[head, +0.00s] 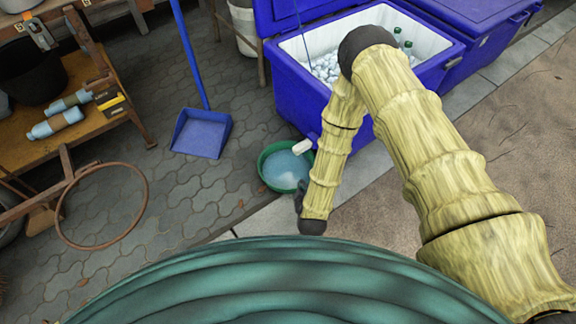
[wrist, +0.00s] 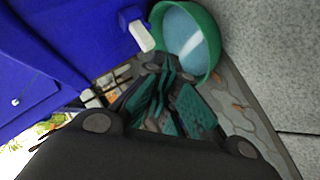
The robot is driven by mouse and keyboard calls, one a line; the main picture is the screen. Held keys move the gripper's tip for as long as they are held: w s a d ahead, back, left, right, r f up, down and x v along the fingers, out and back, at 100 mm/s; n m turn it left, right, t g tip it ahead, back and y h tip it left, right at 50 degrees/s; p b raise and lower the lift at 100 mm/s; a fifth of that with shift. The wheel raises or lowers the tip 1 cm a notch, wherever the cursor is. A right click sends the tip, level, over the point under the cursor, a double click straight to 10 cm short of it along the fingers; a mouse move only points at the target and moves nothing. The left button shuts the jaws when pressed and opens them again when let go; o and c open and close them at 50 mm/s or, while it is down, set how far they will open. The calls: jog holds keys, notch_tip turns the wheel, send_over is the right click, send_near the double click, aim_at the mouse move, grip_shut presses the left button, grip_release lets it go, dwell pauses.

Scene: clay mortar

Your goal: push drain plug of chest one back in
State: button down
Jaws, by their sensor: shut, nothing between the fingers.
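A blue chest (head: 295,95) stands open with its lid raised, holding ice and green bottles. A white drain plug (head: 302,146) juts out from its lower left side, above a green basin (head: 265,160) of water. In the wrist view the white plug (wrist: 141,37) sticks out of a blue fitting on the chest wall (wrist: 60,50), beside the green basin rim (wrist: 213,50). My gripper (wrist: 163,72) is shut and empty, with green finger pads, its tips a little below the plug and apart from it in the picture. In the head view my arm hides most of the gripper.
A second blue chest (head: 480,20) adjoins at the right. A blue dustpan (head: 201,134) with a long handle stands left of the basin. A wooden shelf (head: 90,125) with bottles and a rusty hoop (head: 62,212) are at the left. Paving between is clear.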

aim_at(300, 148)
jog(key=w+a+f+n+t+h+b, duration=0.3)
jog(key=w+a+f+n+t+b, duration=0.3)
jog(key=w+a+f+b, duration=0.75)
jog(key=w+d+r+m+b, duration=0.1)
jog(key=w+d+r+b, duration=0.1)
jog(key=w+d+b, duration=0.5)
jog(key=shift+w+t+b, duration=0.25)
jog(key=shift+t+b, duration=0.05)
jog(key=shift+b, duration=1.6)
jog(key=shift+d+r, duration=0.1)
jog(key=shift+d, duration=0.05)
jog(key=shift+p, duration=0.3)
